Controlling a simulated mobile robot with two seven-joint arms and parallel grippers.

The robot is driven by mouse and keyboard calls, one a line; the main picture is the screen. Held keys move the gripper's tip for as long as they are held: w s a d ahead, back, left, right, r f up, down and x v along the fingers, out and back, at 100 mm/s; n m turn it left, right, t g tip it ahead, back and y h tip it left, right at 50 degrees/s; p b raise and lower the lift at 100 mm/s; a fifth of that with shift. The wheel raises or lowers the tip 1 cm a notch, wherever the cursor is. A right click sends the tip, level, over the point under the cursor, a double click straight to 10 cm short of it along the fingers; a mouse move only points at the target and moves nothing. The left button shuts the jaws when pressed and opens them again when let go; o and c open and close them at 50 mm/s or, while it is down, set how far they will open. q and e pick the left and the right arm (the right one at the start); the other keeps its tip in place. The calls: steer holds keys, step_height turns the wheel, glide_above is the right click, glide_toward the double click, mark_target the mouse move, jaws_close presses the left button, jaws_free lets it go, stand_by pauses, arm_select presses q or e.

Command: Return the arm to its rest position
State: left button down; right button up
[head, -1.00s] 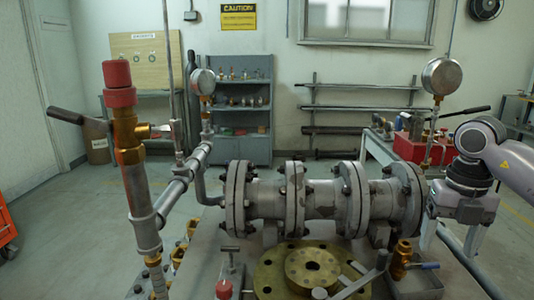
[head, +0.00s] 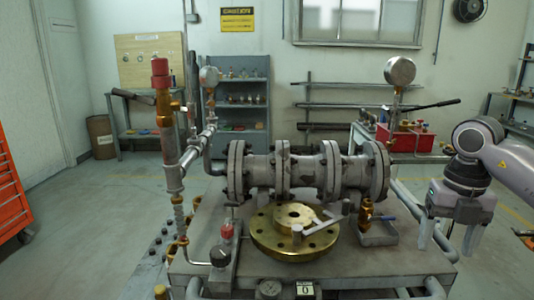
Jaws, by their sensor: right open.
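My right gripper (head: 449,240) hangs at the right of the head view, fingers pointing down and spread apart, with nothing between them. It is beside the right edge of the bench (head: 350,262), clear of the pipe assembly. My right arm comes in from the right edge of the picture, grey and bent at a rounded joint. The grey flanged pipe (head: 305,175) lies across the bench, to the left of the gripper. A brass flange disc (head: 268,246) with a grey handle on it sits in front of the pipe. My left gripper is not seen.
A red-topped upright pipe (head: 165,120) stands at the left. A brass valve with a blue lever (head: 366,212) sits near the bench's right side. A red box (head: 405,138) is on a table behind. Open floor (head: 505,230) lies right of the bench.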

steer(key=s+a+f+n+g+y+p, duration=0.1)
steer(key=a+f+n+y, duration=0.2)
steer(key=a, duration=0.5)
steer(key=a+f+n+y, duration=0.1)
steer(key=a+f+y, duration=0.3)
steer(key=a, duration=0.4)
steer(key=s+a+r+m+t+y+p, duration=0.1)
steer(key=s+a+r+m+t+y, duration=0.15)
steer(key=a+y, duration=0.4)
steer(key=s+a+r+m+t+y+p, duration=0.1)
steer(key=a+r+m+t+y+p, duration=0.15)
steer(key=a+y, duration=0.4)
steer(key=d+f+m+t+h+p, duration=0.1)
steer(key=d+f+m+t+h, duration=0.4)
steer(key=m, duration=0.6)
steer(key=d+f+m+t+h, duration=0.3)
steer(key=f+m+t+h, duration=0.45)
steer(key=m, duration=0.35)
steer(key=s+d+f+m+g+h, duration=0.2)
steer(key=s+f+m+g, duration=0.1)
steer(key=s+f, duration=0.3)
steer(key=s+d+f+m+g+h+p, duration=0.1)
steer(key=s+d+f+m+g+h, duration=0.2)
steer(key=s+f, duration=0.4)
